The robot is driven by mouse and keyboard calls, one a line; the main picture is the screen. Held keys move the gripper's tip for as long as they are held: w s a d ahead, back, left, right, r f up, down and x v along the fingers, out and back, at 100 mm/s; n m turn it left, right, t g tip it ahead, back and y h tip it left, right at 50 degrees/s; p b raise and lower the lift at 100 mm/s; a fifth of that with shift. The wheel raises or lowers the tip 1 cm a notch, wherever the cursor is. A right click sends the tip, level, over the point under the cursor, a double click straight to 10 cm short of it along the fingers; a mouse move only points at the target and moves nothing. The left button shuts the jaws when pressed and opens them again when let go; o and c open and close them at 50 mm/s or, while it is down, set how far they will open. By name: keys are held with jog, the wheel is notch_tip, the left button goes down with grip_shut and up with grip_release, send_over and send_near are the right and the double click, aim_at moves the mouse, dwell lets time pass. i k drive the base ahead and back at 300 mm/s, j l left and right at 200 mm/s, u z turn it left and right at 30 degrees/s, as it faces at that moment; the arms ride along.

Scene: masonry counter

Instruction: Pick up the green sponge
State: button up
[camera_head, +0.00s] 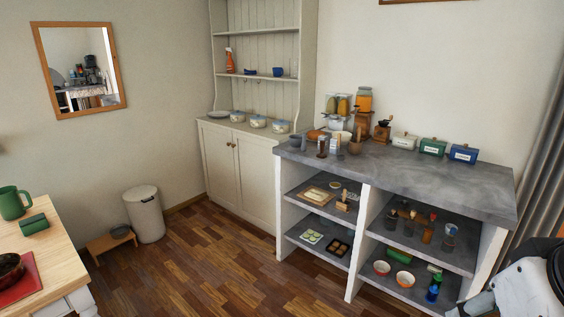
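No thing shows plainly as a green sponge; there are two small green candidates. One is a dark green block (34,224) with a rounded top, lying on the wooden table at the left. The other is a small green item (434,268) on the lower right shelf of the masonry counter, behind a blue-and-green bottle (433,289). Both are too small to identify surely. Part of my white arm (525,292) shows at the bottom right, in front of the counter's right end. My gripper's fingertips are not visible, and neither candidate touches my arm.
The grey counter (430,183) carries jars, grinders and tins, including a green tin (433,147). Two bowls (404,279) stand on its lower right shelf. A green mug (13,203) stands on the wooden table (70,252). A bin (145,213) and low stool (112,240) stand by the wall. The middle floor is clear.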

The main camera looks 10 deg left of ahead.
aim_at(37, 223)
jog(key=i+j+u, duration=0.15)
jog(key=i+u, duration=0.2)
jog(key=i, duration=0.4)
jog(key=i+u, duration=0.4)
jog(key=i, duration=0.3)
jog(key=i+l+u, duration=0.35)
jog(key=i, duration=0.4)
jog(key=i+u, duration=0.7)
jog(key=u, duration=0.15)
jog(key=i+l+u, duration=0.15)
jog(key=i+u, duration=0.25)
jog(key=i+l+u, duration=0.2)
jog(key=u, duration=0.25)
jog(key=i+l+u, duration=0.3)
